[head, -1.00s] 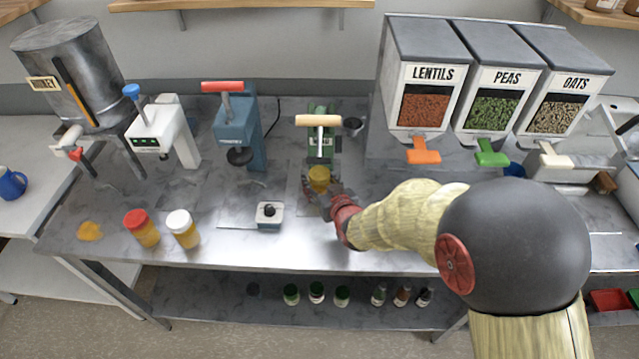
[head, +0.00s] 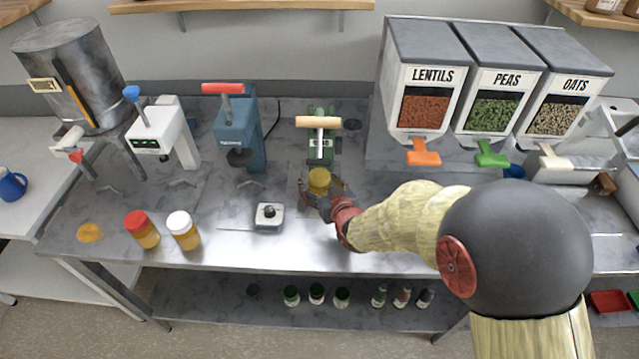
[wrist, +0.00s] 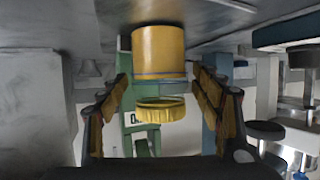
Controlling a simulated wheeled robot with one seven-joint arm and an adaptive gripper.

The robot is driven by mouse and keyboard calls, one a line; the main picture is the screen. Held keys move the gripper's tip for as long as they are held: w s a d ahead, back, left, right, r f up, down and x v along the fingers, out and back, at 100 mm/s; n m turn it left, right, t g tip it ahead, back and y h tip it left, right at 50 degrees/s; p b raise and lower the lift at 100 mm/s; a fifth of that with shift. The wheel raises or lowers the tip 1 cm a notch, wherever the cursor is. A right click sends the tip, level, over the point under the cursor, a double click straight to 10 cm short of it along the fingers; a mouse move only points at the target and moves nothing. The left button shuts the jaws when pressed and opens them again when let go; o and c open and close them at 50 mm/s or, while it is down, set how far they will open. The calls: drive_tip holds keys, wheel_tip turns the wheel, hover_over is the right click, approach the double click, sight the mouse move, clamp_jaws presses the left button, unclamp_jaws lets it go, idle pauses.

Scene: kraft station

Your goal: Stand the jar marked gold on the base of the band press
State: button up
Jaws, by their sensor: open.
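The gold-lidded jar (head: 319,182) stands upright in front of the column of the green press (head: 321,147), which has a pale wooden handle. The wrist view is upside down and shows the jar's amber body (wrist: 158,52) above its gold lid (wrist: 160,110). My gripper (head: 324,190) is open around the jar, with a finger on either side. In the wrist view the fingers (wrist: 162,112) stand clear of it, with gaps on both sides. The press's base is mostly hidden by the jar and gripper.
A blue press (head: 238,130) and a white machine (head: 165,135) stand to the left. A red-lidded jar (head: 142,230), a white-lidded jar (head: 184,231) and a small scale-like box (head: 269,216) are near the front edge. Dispensers (head: 425,90) stand at the right.

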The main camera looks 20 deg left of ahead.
drive_tip(key=p+v, duration=0.2)
drive_tip(key=v, duration=1)
drive_tip(key=shift+f, duration=0.1)
drive_tip(key=s+d+r+m+g+h, duration=0.1)
drive_tip(key=d+r+h, duration=0.1)
drive_tip(key=d+r, duration=0.35)
drive_tip(key=s+d+r+m+h, duration=0.2)
drive_tip(key=d, duration=0.6)
drive_tip(key=s+d+r+m+g+h, duration=0.1)
drive_tip(key=d+r+h, duration=0.1)
drive_tip(key=d+r, duration=0.35)
drive_tip(key=s+d+r+m+g+h, duration=0.1)
drive_tip(key=s+d, duration=0.4)
drive_tip(key=s, duration=0.3)
drive_tip(key=s+d+r+m+g, duration=0.1)
drive_tip(key=s+d+m+g, duration=0.1)
drive_tip(key=s+d, duration=0.4)
drive_tip(key=s, duration=0.3)
drive_tip(key=shift+s+h, duration=0.25)
drive_tip(key=shift+h, duration=0.15)
